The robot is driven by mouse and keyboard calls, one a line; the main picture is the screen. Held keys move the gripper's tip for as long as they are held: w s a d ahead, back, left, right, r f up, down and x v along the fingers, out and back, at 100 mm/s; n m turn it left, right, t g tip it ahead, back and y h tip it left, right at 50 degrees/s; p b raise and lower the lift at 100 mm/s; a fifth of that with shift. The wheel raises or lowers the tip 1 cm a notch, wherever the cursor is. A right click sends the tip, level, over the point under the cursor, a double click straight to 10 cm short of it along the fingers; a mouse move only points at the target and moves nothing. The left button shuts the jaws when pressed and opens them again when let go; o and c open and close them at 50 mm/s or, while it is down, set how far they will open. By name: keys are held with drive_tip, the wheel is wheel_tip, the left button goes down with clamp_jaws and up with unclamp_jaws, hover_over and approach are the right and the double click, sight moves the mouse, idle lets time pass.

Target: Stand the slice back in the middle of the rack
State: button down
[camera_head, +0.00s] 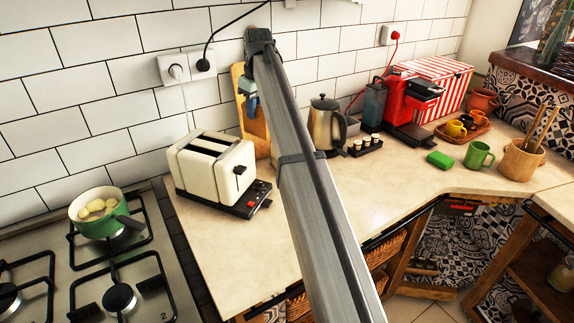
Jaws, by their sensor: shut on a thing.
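My own grey arm link runs from the bottom edge up to the top middle of the head view and covers a wide strip of the counter. A short blue-grey part of my arm hangs near its upper end, in front of a wooden board (256,131). I cannot make out my gripper's fingers. I see no slice and no rack that I can identify; either may be hidden behind the arm. A cream toaster (214,165) with two long slots stands on the counter (232,250) left of the arm.
A green pot (98,226) sits on the hob at left. Right of the arm are a kettle (323,124), a black tray of small jars (352,152), a red coffee machine (396,98), a green mug (479,155) and a wooden pot (520,160). The front counter is clear.

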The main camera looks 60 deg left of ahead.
drive_tip(key=w+f+m, duration=0.5)
drive_tip(key=w+f, duration=0.2)
drive_tip(key=w, duration=0.6)
drive_tip(key=shift+t, duration=0.4)
wheel_tip(320, 180, down, 10)
drive_tip(key=shift+a+f, duration=0.15)
drive_tip(key=shift+f, duration=0.15)
drive_tip(key=c, duration=1.1)
unclamp_jaws()
drive_tip(key=r, duration=0.4)
drive_tip(key=d+r, duration=0.1)
drive_tip(key=r, duration=0.7)
drive_tip(key=shift+d+r, duration=0.1)
drive_tip(key=shift+d, duration=0.3)
